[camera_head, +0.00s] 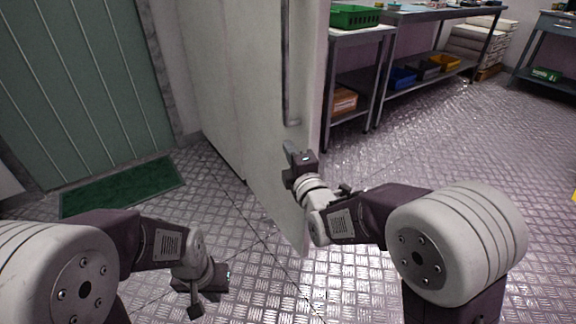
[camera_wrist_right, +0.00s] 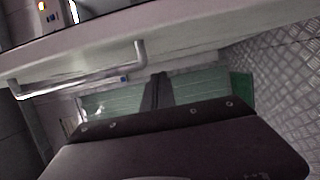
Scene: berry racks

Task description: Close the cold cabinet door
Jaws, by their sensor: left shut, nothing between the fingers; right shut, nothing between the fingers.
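The cold cabinet door (camera_head: 262,110) is a tall pale panel standing swung out toward me in the middle of the head view. Its long metal bar handle (camera_head: 287,60) runs upright near its outer edge; it also shows in the right wrist view (camera_wrist_right: 82,84). My right gripper (camera_head: 288,152) is shut and empty, in front of the door face just below the handle's lower end. I cannot tell whether it touches the door. My left gripper (camera_head: 193,303) is shut and empty, low above the floor, left of the door and apart from it.
A green mat (camera_head: 122,187) lies before a green ribbed wall or door (camera_head: 75,75) at left. Behind the cabinet door stand metal shelves (camera_head: 352,80) with a green crate (camera_head: 355,16) on top. Patterned metal floor (camera_head: 450,140) is clear at right.

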